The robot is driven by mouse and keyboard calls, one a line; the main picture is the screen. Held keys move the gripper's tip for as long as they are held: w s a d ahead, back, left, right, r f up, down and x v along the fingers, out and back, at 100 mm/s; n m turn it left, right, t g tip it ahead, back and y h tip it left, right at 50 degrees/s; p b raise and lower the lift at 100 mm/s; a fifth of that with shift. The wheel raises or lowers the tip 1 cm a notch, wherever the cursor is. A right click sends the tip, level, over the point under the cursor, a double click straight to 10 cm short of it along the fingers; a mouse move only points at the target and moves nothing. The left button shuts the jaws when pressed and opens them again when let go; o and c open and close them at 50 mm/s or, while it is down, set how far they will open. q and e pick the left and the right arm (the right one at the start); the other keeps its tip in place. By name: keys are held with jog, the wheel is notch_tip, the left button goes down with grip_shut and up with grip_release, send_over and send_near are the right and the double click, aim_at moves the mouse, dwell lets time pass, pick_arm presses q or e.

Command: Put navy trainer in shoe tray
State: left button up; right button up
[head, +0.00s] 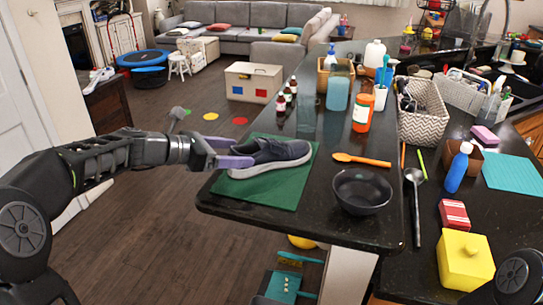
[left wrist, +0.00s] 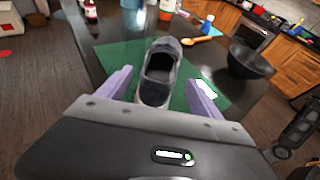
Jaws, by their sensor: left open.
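The navy trainer (head: 272,156) with a pale sole lies on a flat green mat (head: 285,195) at the counter's left end. My left gripper (head: 232,152) is open at the trainer's left end, its lilac fingers on either side. In the left wrist view the trainer (left wrist: 164,48) lies between and beyond the open fingers (left wrist: 158,85), with a gap on both sides; the green mat (left wrist: 115,58) is under it. My right gripper is not in view. I cannot make out a separate shoe tray for certain.
A black bowl (head: 362,190) and an orange spoon (head: 361,160) are right of the mat. An orange bottle (head: 362,113) and a blue-filled bottle (head: 338,92) stand behind. The dark counter (head: 330,228) is clear in front, ending at a rounded edge above the wooden floor.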

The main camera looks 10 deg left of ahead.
aim_at(251, 153)
pick_arm(q)
jog(key=shift+p+x, duration=0.85)
jog(key=shift+x, duration=1.7)
grip_shut()
